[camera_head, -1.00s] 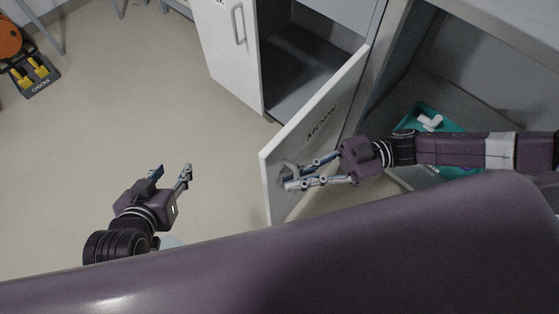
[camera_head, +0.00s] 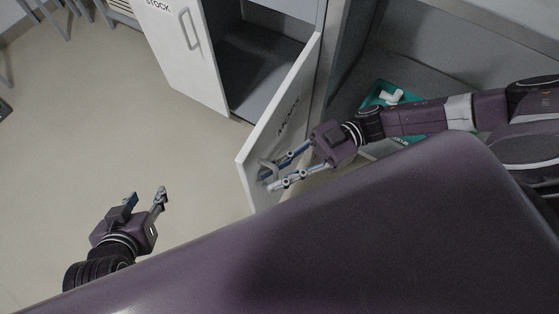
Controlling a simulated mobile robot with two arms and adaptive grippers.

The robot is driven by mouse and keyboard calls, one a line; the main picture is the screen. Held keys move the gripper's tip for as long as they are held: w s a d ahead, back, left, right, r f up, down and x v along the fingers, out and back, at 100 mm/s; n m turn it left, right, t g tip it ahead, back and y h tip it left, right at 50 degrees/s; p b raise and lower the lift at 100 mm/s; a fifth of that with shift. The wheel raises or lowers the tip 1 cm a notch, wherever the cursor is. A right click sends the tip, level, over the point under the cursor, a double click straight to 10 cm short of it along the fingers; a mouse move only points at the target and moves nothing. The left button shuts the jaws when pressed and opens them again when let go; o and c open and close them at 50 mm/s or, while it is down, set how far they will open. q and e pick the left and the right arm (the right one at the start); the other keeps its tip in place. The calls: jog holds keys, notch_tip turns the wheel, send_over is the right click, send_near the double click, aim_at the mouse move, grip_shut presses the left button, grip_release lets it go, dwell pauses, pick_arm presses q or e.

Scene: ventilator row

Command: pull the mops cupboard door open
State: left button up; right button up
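The mops cupboard door (camera_head: 272,138) is a white panel marked MOPS. It stands swung out from its cupboard, at a wide angle to the cupboard front. Its grey handle (camera_head: 265,165) is near the door's free edge and partly hidden by my fingers. My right gripper (camera_head: 268,182) is at the handle, its two fingers apart. One finger overlaps the handle and the other lies lower in the picture; I cannot tell whether they touch it. My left gripper (camera_head: 147,194) is open and empty over the floor, left of the door.
A white STOCK door (camera_head: 182,55) with a handle stands at the upper middle, beside an open grey compartment (camera_head: 262,60). A teal tray (camera_head: 374,98) with white items lies in the cupboard behind my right arm.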

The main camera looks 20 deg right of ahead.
jog(key=shift+d, duration=0.1)
jog(key=w+d, duration=0.1)
jog(key=d, duration=1)
jog(key=shift+w+d, duration=0.2)
jog(key=shift+d, duration=0.2)
